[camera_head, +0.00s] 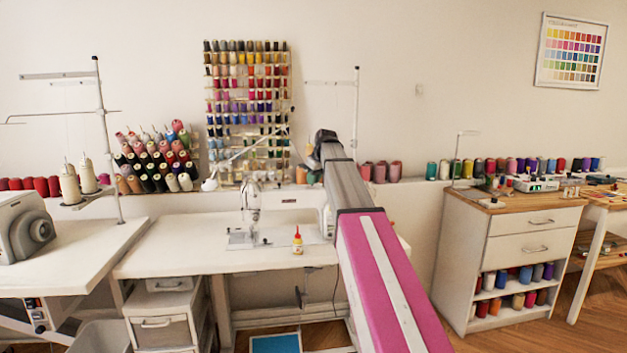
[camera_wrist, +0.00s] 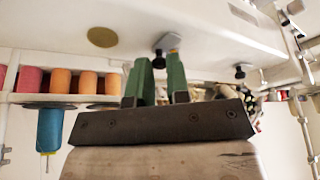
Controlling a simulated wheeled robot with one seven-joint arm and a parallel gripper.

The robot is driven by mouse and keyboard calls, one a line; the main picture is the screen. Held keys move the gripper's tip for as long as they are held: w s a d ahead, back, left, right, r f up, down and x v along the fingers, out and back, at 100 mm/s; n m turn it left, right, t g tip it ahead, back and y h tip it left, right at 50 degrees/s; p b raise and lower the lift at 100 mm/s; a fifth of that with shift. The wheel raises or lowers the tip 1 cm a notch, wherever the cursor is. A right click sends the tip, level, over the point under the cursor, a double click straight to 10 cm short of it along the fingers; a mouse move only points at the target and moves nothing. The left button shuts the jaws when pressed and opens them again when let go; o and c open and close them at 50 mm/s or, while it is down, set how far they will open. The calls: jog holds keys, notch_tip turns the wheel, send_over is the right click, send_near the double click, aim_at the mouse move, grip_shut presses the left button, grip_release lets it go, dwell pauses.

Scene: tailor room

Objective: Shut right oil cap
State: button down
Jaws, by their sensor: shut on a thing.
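My gripper (camera_wrist: 160,62) shows in the wrist view, with two green fingers against the white sewing machine body (camera_wrist: 225,28). The fingers are shut on a small dark knob (camera_wrist: 159,60), which shows between their tips and looks like an oil cap. I cannot tell whether this knob is fully seated. A second dark knob (camera_wrist: 240,72) stands apart to the right. In the head view the white sewing machine (camera_head: 252,205) sits on its table, partly hidden by my arm, and my gripper is hidden.
A small yellow bottle with a red tip (camera_head: 297,243) stands on the white table (camera_head: 180,255), left of my arm. Thread spools (camera_head: 248,110) fill the wall rack behind. A drawer cabinet (camera_head: 510,240) stands at the right. Orange spools (camera_wrist: 62,82) show in the wrist view.

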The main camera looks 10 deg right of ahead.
jog(key=shift+m, duration=0.3)
jog(key=m+h, duration=0.1)
jog(key=m, duration=0.1)
jog(key=shift+s+a+m+t, duration=0.1)
jog(key=shift+m+t, duration=0.2)
jog(key=m+h, duration=0.2)
jog(key=m, duration=0.2)
jog(key=shift+a+m, duration=0.15)
jog(key=shift+m, duration=0.15)
jog(key=m, duration=0.2)
jog(key=m+h, duration=0.1)
jog(key=m, duration=0.1)
jog(key=shift+a+h, duration=0.15)
jog(key=shift+h, duration=0.15)
jog(key=shift+a+m+g+h, duration=0.1)
jog(key=shift+m+g+h, duration=0.5)
jog(key=shift+m, duration=1.4)
jog(key=c, duration=1.1)
grip_release()
